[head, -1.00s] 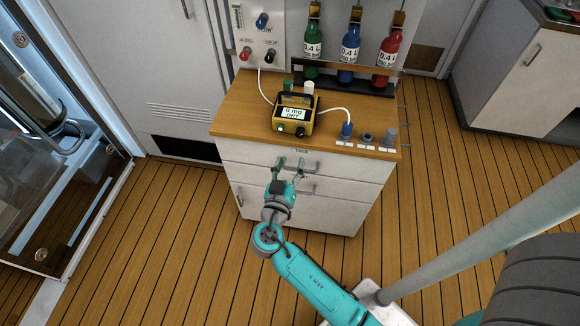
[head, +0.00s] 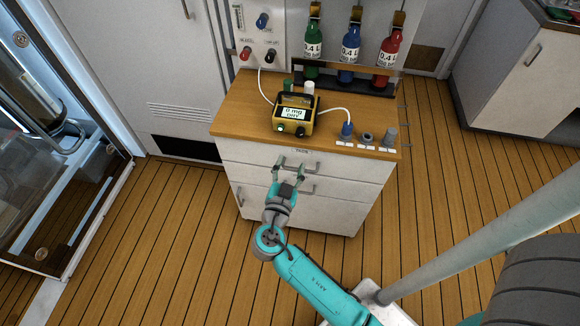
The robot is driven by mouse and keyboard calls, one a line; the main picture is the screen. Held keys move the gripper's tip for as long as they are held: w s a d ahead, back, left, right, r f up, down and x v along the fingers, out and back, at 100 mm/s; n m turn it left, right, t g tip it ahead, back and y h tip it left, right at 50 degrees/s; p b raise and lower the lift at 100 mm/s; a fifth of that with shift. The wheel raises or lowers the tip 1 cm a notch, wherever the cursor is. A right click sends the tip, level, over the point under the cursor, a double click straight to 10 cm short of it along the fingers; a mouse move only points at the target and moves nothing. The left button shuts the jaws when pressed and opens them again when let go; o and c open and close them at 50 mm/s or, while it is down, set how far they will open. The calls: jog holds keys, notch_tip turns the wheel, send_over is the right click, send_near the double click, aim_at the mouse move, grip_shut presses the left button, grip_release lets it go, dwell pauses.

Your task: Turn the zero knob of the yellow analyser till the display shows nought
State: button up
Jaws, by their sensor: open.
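The yellow analyser (head: 309,125) stands on the wooden top of the cabinet. Its lit display (head: 292,113) seems to read "0 mg", with a second line too small to read surely. A dark round knob (head: 300,132) sits at the right of its lower front, and a small green light or button (head: 281,128) at the left. My gripper (head: 290,172) is open and empty. In the picture it lies below the analyser, in front of the cabinet's drawers, apart from the knob.
The cabinet's wooden top (head: 240,110) also holds a blue plug (head: 347,130) and grey fittings (head: 389,136) at the right. Pale tubes run from the analyser. Green, blue and red bottles (head: 350,45) hang behind. Drawer handles (head: 299,165) project near my gripper.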

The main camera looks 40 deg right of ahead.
aim_at(299, 135)
jog(key=c, duration=0.3)
jog(key=w+d+n, duration=0.2)
jog(key=d+n, duration=0.1)
jog(key=n, duration=0.2)
jog(key=w+d+n+t, duration=0.1)
jog(key=w+d+n, duration=0.1)
jog(key=n, duration=0.3)
jog(key=w+d+n+t+y, duration=0.1)
jog(key=w+d+n, duration=0.2)
jog(key=n, duration=0.3)
jog(key=shift+d, duration=0.8)
jog(key=shift+c, duration=0.2)
grip_shut()
